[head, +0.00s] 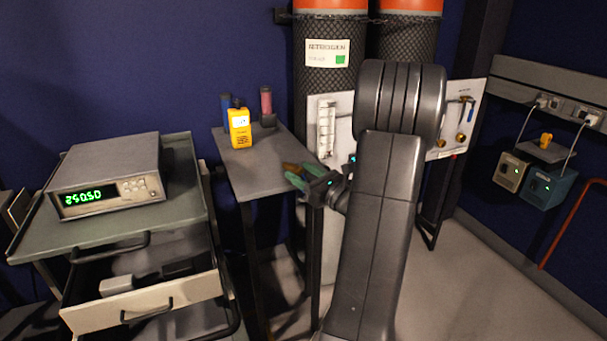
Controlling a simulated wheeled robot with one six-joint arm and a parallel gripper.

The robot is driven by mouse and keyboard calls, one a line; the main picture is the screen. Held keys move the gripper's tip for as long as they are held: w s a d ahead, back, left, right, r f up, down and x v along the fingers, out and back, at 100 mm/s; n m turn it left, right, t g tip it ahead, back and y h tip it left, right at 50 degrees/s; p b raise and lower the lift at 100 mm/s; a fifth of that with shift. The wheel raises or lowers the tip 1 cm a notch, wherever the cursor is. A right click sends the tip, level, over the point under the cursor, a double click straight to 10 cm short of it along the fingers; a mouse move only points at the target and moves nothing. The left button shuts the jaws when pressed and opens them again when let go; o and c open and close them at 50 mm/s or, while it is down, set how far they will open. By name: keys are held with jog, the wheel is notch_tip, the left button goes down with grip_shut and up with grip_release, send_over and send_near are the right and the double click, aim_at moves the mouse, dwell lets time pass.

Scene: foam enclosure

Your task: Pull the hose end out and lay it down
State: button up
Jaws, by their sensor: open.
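My gripper (302,175) is at the right edge of the small grey table (255,172), beside the lower part of the flowmeter panel (326,118). Its green-tinted fingers are open and point left. A small brownish piece shows at the fingers; I cannot tell whether it is part of the gripper or a separate thing. I cannot make out a hose end. My arm hides part of the panel and the space behind it. A white board with brass fittings (463,128) hangs to the right of my arm.
A yellow handheld meter (239,127) and blue and pink cylinders stand at the table's back. Netted gas cylinders (325,80) stand behind my arm. At left, a cart carries a digital readout box (107,176) above an open drawer (145,295). Floor at right is clear.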

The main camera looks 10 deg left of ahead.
jog(key=p+v, duration=0.1)
jog(key=v, duration=1.3)
jog(key=shift+p, duration=0.4)
jog(key=shift+a, duration=0.1)
jog(key=x, duration=0.9)
jog(key=r+b+x, duration=0.1)
jog(key=x, duration=0.4)
jog(key=shift+r, duration=0.15)
